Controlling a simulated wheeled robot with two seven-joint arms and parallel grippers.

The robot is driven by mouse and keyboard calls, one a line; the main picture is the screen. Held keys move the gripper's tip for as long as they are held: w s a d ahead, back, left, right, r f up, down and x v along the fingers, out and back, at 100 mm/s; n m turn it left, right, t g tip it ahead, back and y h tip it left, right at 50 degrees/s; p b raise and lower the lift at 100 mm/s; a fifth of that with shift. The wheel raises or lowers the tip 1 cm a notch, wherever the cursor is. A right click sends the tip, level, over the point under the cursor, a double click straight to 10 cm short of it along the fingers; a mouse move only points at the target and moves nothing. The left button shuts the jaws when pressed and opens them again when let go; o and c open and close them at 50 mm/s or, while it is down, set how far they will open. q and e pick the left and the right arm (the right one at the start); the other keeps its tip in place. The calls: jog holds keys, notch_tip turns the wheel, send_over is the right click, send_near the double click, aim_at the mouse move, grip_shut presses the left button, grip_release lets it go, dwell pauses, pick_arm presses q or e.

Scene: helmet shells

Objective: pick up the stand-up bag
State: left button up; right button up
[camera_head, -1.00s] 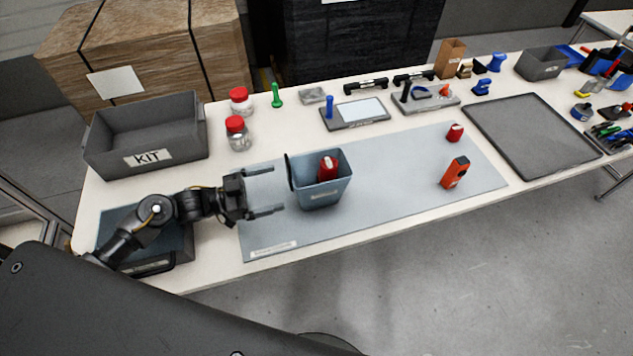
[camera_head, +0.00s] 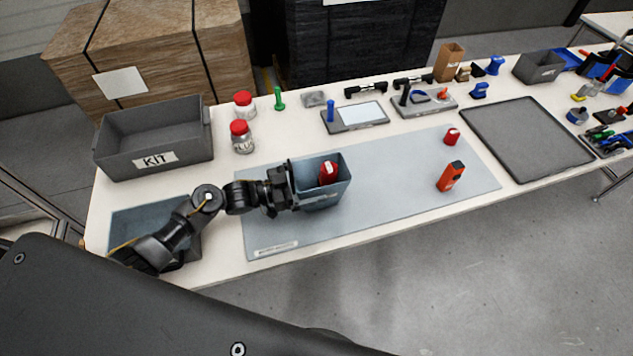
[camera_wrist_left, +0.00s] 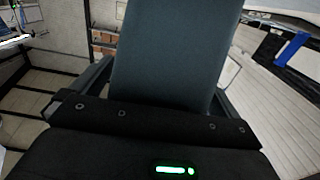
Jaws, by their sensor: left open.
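A brown paper bag (camera_head: 448,62) stands upright at the back of the table, right of centre; it looks like the stand-up bag. It is far from my left gripper. My left gripper (camera_head: 302,190) is open at the left side of a blue-grey bin (camera_head: 323,201) on the mat. In the left wrist view the bin's wall (camera_wrist_left: 170,60) fills the middle, with a finger on either side of it. Whether the fingers touch it I cannot tell. A red object (camera_head: 327,172) sits in the bin. My right gripper is not in view.
A grey KIT box (camera_head: 155,140) stands at the left, with red-lidded jars (camera_head: 241,137) beside it. An orange device (camera_head: 451,176) and a small red object (camera_head: 452,137) are on the blue mat (camera_head: 390,185). A dark tray (camera_head: 525,138) lies to the right.

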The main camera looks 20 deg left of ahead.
pick_arm(q)
jog(key=shift+w+d, duration=0.1)
jog(key=shift+d, duration=0.1)
jog(key=c, duration=0.8)
jog(key=shift+c, duration=0.2)
